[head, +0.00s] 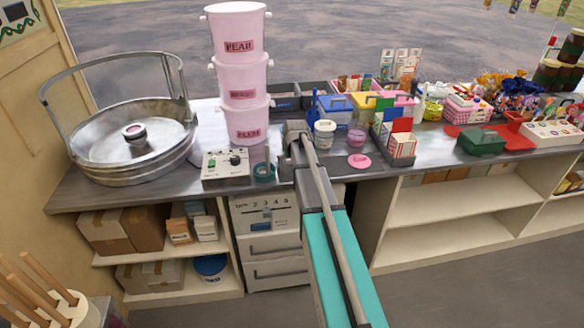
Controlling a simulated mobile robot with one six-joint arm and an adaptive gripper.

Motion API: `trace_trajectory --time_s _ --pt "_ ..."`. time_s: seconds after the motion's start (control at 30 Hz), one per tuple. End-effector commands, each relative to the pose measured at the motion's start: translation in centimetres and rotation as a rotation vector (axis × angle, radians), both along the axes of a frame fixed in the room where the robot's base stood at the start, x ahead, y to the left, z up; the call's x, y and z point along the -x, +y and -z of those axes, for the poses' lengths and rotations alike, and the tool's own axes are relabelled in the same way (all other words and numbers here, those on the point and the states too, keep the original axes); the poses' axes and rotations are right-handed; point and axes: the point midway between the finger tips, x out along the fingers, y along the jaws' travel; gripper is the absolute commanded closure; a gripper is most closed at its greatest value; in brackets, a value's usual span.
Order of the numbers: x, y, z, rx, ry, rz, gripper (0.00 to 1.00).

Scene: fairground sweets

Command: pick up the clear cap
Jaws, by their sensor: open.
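I cannot make out a clear cap for certain in the head view. My gripper (286,172) is over the counter's front part, at the far end of my arm. It is small, dark and partly hidden by my own wrist and forearm. It is open, and I see nothing held in it. A pink round lid (359,162) lies flat on the counter to its right. A white-lidded tub (324,133) and a pink jar (357,136) stand behind that lid.
A teal ring (264,172) and a control box (225,166) are left of my gripper. Stacked pink buckets (240,75) and a wide metal pan (125,145) stand farther left. Boxes and a red-and-white carton (401,147) crowd the right. Bare counter (430,160) shows near the carton.

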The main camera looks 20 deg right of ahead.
Motion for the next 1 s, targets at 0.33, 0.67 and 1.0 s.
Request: trace_trajectory --time_s 0.33,0.67,1.0 --pt "0.01 -0.01 -0.01 0.0 0.0 0.0 0.02" --pt "0.02 -0.03 -0.01 0.0 0.0 0.0 0.63" --pt "0.03 -0.04 0.03 0.0 0.001 0.0 0.97"
